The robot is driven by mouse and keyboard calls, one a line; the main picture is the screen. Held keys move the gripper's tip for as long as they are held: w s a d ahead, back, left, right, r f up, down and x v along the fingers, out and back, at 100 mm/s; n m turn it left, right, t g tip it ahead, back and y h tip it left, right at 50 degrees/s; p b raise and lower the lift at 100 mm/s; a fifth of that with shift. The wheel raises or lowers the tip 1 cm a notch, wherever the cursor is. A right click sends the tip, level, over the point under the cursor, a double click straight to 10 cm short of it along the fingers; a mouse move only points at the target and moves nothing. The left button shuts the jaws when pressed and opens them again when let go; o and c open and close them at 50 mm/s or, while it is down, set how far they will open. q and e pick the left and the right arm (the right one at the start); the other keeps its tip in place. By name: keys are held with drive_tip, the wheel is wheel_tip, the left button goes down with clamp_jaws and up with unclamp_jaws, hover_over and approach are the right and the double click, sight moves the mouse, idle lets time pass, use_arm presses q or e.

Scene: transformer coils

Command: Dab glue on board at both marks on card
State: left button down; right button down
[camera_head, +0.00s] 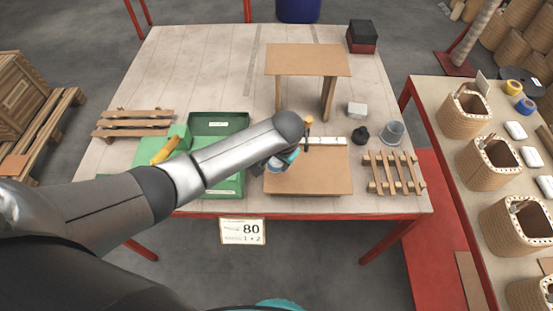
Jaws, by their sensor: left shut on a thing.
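A brown board (325,183) lies flat near the front edge of the table. The card (242,231) hangs at the table's front edge and reads "80" and "1 + 2"; its smaller print is too small to read. My left gripper (283,163) is over the left part of the board, partly hidden by my own forearm. It is shut on a small blue-and-white thing (291,156), mostly hidden, which I cannot identify for certain. I cannot tell whether this touches the board. No glue dab can be made out on the board. My right gripper is out of view.
A tall brown stand (308,60) rises behind the board. A pale strip (325,141) lies along the board's back. Slatted wooden pieces (394,172), a dark knob (360,135) and a grey cup (393,132) stand to the right. A green tray (219,124) is left.

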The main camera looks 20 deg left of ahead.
use_arm(q)
drive_tip(key=shift+f, duration=0.4)
idle(0.4)
drive_tip(key=shift+r, duration=0.1)
wheel_tip(320, 180, up, 5)
drive_tip(key=p, duration=0.5)
idle(0.4)
idle(0.4)
